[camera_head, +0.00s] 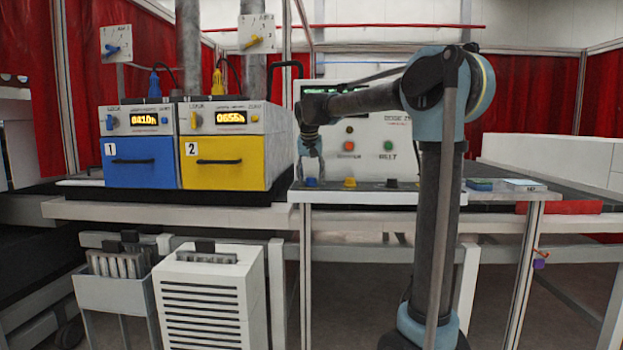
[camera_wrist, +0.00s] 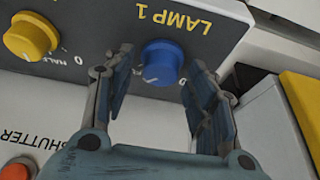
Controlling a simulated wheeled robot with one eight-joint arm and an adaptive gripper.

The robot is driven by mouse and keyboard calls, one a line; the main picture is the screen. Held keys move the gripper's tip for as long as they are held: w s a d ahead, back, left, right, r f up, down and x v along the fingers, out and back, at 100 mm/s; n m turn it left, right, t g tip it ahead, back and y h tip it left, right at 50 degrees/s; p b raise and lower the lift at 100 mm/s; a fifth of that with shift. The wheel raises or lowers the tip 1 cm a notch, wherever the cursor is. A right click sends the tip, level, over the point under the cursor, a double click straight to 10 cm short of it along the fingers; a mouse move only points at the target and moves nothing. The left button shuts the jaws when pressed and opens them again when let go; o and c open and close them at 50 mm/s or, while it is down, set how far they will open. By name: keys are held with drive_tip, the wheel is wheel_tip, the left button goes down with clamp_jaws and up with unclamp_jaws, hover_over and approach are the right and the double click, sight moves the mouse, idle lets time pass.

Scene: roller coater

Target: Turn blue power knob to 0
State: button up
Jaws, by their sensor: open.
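In the wrist view a round blue knob (camera_wrist: 162,64) sits on the grey panel below the upside-down label LAMP 1. My gripper (camera_wrist: 160,60) is open, with one finger on each side of this knob. A narrow gap shows between the knob and the left finger; I cannot tell how deep the fingertips reach. The fingers hide part of the panel, and I cannot read the knob's setting. In the head view my gripper (camera_head: 310,158) points down just above the small blue knob (camera_head: 311,182) on the front control panel.
A yellow knob (camera_wrist: 31,37) with 0 and HALF marks is left of my gripper. A red button (camera_wrist: 17,171) is at lower left. Blue unit 1 (camera_head: 140,172) and yellow unit 2 (camera_head: 222,172) stand left of the arm. Another blue knob (camera_head: 112,49) is on a wall plate.

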drive_tip(key=c, duration=1)
drive_tip(key=shift+n, duration=0.3)
drive_tip(key=n+y, duration=0.1)
drive_tip(key=n, duration=0.2)
drive_tip(key=shift+d+n+y, duration=0.15)
drive_tip(key=shift+n+y, duration=0.25)
drive_tip(key=n, duration=0.2)
drive_tip(key=n+g+y, duration=0.1)
drive_tip(key=n, duration=0.1)
drive_tip(key=shift+w+d+n, duration=0.1)
drive_tip(key=shift+w+n, duration=0.05)
drive_tip(key=shift+n, duration=0.15)
drive_tip(key=n, duration=0.2)
drive_tip(key=n+g+y, duration=0.1)
drive_tip(key=n, duration=0.1)
drive_tip(key=shift+w+d+g, duration=0.1)
drive_tip(key=shift+g, duration=0.2)
drive_tip(key=shift+w+n+g+y, duration=0.15)
drive_tip(key=shift+n+g, duration=0.25)
drive_tip(key=shift+n, duration=0.8)
drive_tip(key=shift+s+n+g+y, duration=0.1)
drive_tip(key=shift+n+g+y, duration=0.25)
drive_tip(key=shift+n, duration=0.85)
